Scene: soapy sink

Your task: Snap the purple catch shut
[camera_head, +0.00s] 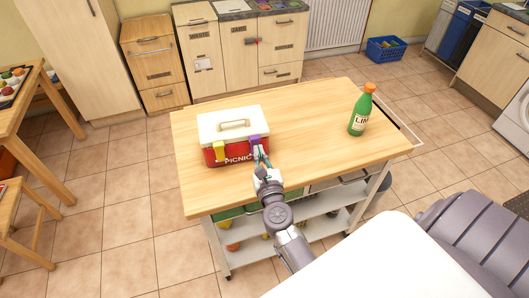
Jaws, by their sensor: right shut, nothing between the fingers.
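A picnic box with a red body (234,157) and a white lid (226,121) stands on the wooden trolley top. The purple catch (256,141) is on its front at the right, and a yellow catch (220,151) is on its front at the left. My right gripper (261,156) is at the purple catch, just below it, shut with nothing held. Its fingers are small here, and I cannot tell whether they touch the catch. The lid lies down on the box. Whether the purple catch is latched is too small to tell. My left gripper is not in view.
A green bottle with an orange cap (359,114) stands on the right of the wooden top (310,120). The top between box and bottle is clear. Shelves (325,203) with several items lie below. A blue basket (385,49) is on the floor behind.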

